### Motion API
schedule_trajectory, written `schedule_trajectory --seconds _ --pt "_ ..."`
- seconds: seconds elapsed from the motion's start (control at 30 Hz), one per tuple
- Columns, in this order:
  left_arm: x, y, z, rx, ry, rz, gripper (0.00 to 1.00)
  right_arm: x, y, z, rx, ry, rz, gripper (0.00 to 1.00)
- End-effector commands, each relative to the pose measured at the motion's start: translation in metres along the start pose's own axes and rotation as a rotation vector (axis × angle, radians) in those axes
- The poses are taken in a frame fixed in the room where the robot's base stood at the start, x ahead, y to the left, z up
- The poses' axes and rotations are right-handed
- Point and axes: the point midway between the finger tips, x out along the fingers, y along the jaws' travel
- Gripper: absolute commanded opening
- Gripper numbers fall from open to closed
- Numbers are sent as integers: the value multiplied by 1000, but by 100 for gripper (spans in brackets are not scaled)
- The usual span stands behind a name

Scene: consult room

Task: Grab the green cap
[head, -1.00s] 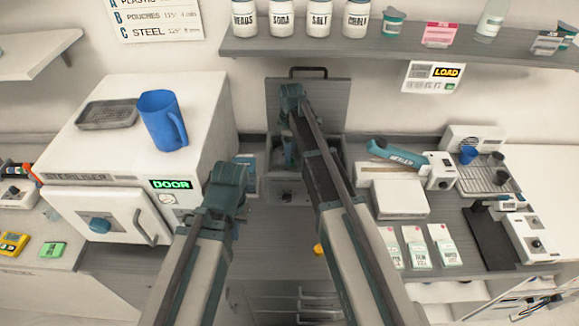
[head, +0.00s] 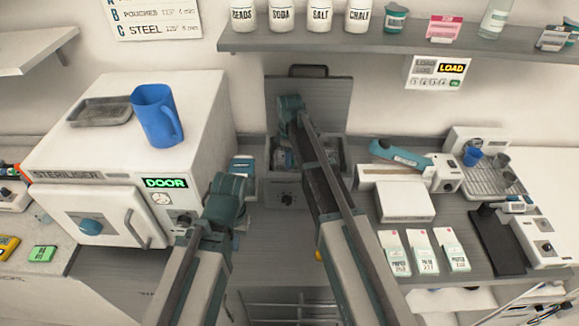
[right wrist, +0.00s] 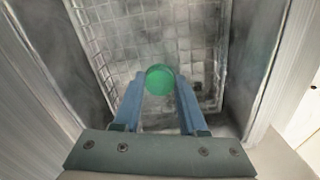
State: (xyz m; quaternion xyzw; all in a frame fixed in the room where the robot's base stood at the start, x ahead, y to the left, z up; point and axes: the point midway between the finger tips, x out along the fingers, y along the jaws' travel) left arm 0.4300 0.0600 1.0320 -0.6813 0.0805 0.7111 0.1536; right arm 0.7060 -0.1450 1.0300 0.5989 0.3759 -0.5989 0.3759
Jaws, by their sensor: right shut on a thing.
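The green cap (right wrist: 161,80) is round and sits between the fingertips of my right gripper (right wrist: 161,88) in the right wrist view. The blue fingers are shut on its two sides. Below it is a wire basket (right wrist: 92,48) inside an open grey tank. In the head view my right arm reaches over this tank (head: 288,196), whose lid stands up at the back; the arm hides much of the inside, and I cannot make out the cap there. My left gripper (head: 226,190) is beside the steriliser, left of the tank; its fingers do not show clearly.
A white steriliser (head: 95,187) stands on the left with a blue jug (head: 156,115) and a grey tray (head: 101,111) on top. A teal-handled sealer (head: 400,153) and a drying rack (head: 490,178) are on the right. A shelf with jars (head: 320,15) runs above.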

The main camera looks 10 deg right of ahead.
Motion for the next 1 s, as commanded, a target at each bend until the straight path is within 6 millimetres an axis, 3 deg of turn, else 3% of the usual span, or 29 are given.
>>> schedule_trajectory --seconds 0.03,0.1,0.57,0.77,1.0 --pt "0 0 0 0 0 0 0 0 0 0 0 0 0 10" --pt "0 0 0 0 0 0 0 0 0 0 0 0 0 0" --pt "-7 -1 0 -1 0 0 0 -7 0 0 0 0 0 0" --pt "-26 -2 2 -3 0 1 0 -27 0 0 0 0 0 0" --pt "-63 -6 4 -10 0 2 0 -64 0 0 0 0 0 0"
